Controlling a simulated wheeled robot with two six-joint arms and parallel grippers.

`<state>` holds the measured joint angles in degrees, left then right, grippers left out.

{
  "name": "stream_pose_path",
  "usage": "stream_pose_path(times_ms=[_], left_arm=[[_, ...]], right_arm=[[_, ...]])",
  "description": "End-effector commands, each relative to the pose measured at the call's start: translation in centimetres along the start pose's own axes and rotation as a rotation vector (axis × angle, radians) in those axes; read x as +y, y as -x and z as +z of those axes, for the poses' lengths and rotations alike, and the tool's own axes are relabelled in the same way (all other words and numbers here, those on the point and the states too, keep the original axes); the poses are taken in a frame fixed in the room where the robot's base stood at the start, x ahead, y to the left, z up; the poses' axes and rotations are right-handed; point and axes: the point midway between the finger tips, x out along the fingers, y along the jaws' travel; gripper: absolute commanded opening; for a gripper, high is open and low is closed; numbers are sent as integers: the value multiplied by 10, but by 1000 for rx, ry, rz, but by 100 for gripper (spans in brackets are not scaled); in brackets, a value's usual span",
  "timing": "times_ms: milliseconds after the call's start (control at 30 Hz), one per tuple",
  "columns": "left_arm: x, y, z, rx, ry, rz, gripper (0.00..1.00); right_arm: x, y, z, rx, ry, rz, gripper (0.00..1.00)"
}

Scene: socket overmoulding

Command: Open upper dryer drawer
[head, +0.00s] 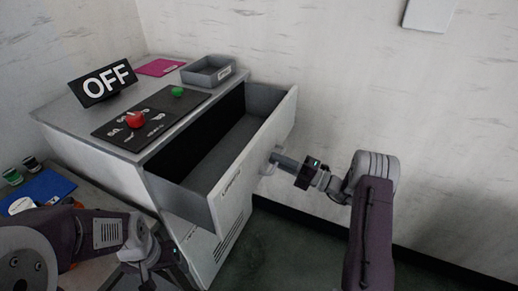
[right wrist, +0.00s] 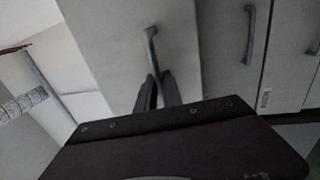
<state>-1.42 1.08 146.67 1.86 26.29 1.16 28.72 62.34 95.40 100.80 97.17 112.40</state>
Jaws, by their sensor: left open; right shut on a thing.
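The upper dryer drawer (head: 236,184) is pulled well out of the dryer cabinet (head: 62,123), and its grey inside looks empty. My right gripper (head: 272,160) is at the drawer's front face, shut on the drawer handle (head: 266,168). In the right wrist view the handle (right wrist: 151,45) is a grey bar on the pale front, with the dark fingers of my right gripper (right wrist: 156,88) around its lower part. My left gripper (head: 152,262) is open and empty at the lower left, apart from the drawer.
On the cabinet top are an OFF sign (head: 103,82), a black panel with a red knob (head: 135,119) and a green button (head: 178,91), a grey tray (head: 208,71) and a pink sheet (head: 160,67). A blue mat (head: 38,190) lies at left. Floor at right is clear.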

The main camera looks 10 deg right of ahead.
Motion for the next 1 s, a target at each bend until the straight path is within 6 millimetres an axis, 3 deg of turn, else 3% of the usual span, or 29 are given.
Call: stream_pose_path(times_ms=[233, 700, 733, 1000], left_arm=[[0, 10, -1, 0, 0, 0, 80], [0, 11, -1, 0, 0, 0, 80], [0, 11, -1, 0, 0, 0, 80], [0, 11, -1, 0, 0, 0, 80]], right_arm=[[6, 28, 0, 0, -1, -1, 0], [5, 33, 0, 1, 0, -1, 0], [5, 33, 0, 1, 0, -1, 19], [6, 33, 0, 0, 0, 0, 20]])
